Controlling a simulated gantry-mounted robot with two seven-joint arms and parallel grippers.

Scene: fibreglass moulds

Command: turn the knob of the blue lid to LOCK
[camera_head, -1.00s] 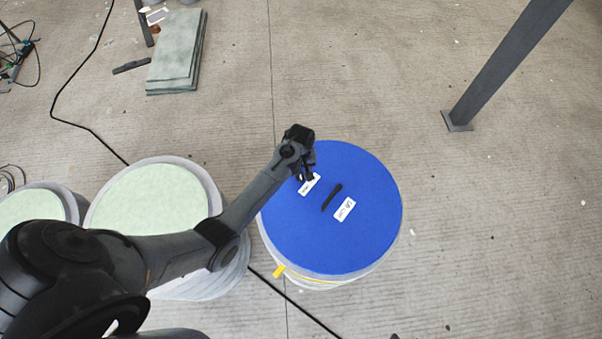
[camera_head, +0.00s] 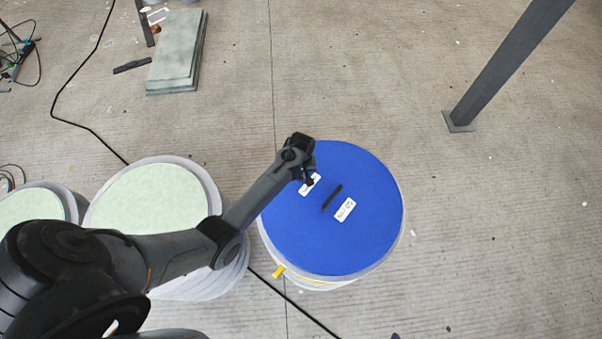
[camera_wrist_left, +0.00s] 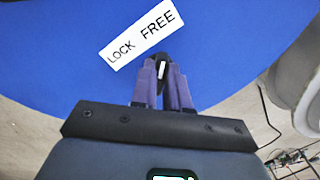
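The blue lid (camera_head: 355,245) lies on a round pale mould and also shows in the left wrist view (camera_wrist_left: 60,45). A black bar (camera_head: 332,198) crosses its middle, apart from my gripper. A white LOCK/FREE label (camera_wrist_left: 141,37) lies on the lid. My left gripper (camera_head: 309,180) is low over the lid at the upper-left label. In the left wrist view its two purple-grey fingers (camera_wrist_left: 164,72) straddle a small dark piece with a white mark, seemingly the knob (camera_wrist_left: 162,69), beside the label. The fingers hide much of it, and I cannot tell whether they grip it.
A second white label (camera_head: 345,209) lies right of the bar. Round moulds with pale green tops (camera_head: 150,200) stand on the left. Flat green boards (camera_head: 175,50) lie at the back left, and a grey post (camera_head: 500,65) stands at the right. Floor right of the lid is clear.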

